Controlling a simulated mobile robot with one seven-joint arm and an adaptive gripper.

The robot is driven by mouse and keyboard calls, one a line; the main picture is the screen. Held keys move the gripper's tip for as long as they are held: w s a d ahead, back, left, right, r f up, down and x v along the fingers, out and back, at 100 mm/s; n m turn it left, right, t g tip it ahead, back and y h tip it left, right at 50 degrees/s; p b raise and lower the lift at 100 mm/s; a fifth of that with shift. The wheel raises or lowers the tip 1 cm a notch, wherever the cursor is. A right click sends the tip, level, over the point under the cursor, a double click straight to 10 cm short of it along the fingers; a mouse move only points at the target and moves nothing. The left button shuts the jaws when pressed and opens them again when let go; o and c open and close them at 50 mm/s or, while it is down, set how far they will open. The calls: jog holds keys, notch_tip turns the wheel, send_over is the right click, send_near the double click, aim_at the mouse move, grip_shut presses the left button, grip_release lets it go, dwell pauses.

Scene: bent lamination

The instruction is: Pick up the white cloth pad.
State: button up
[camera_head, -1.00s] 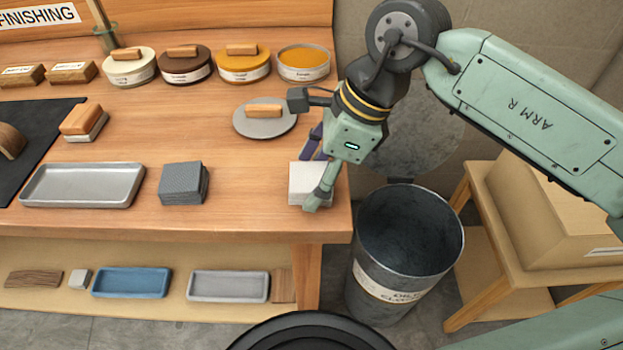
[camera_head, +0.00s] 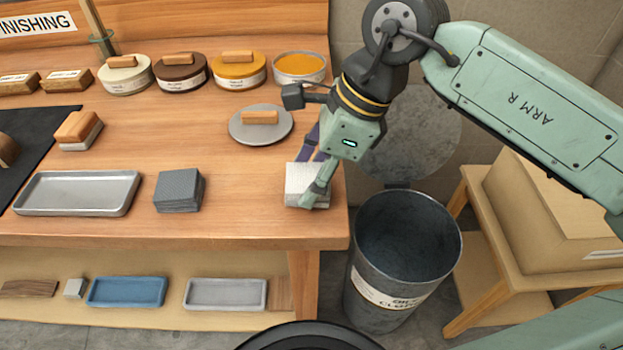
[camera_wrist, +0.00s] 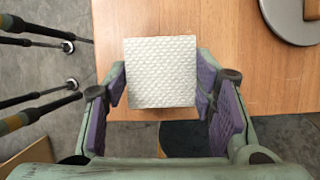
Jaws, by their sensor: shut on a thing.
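The white cloth pad (camera_head: 300,183) is a square, textured white block at the right front corner of the wooden bench. It also shows in the wrist view (camera_wrist: 160,72), between the fingers. My gripper (camera_head: 312,180) is at the pad, with one finger over its front right side in the head view. In the wrist view, my gripper's purple-padded fingers (camera_wrist: 160,90) are at the pad's left and right sides, and the jaws are shut on it. The head view does not show clearly whether the pad's underside touches the bench.
An open metal bin (camera_head: 405,255) stands right of the bench edge. A grey lid with a wooden handle (camera_head: 261,125) lies behind the pad. A grey pad stack (camera_head: 179,191) and a metal tray (camera_head: 78,193) lie to the left. Several round tins stand at the back.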

notch_tip(320, 180, up, 2)
jog(key=shift+r+b, duration=0.1)
jog(key=shift+b, duration=0.3)
jog(key=s+a+b, duration=0.1)
jog(key=s+a, duration=0.2)
jog(key=s, duration=0.4)
jog(key=s+a+r+b, duration=0.1)
jog(key=s+a+b, duration=0.1)
jog(key=s, duration=0.6)
jog(key=shift+a+r+b, duration=0.25)
jog(key=shift+a+b, duration=0.05)
jog(key=shift+a, duration=0.25)
jog(key=o, duration=0.4)
jog(key=c, duration=0.4)
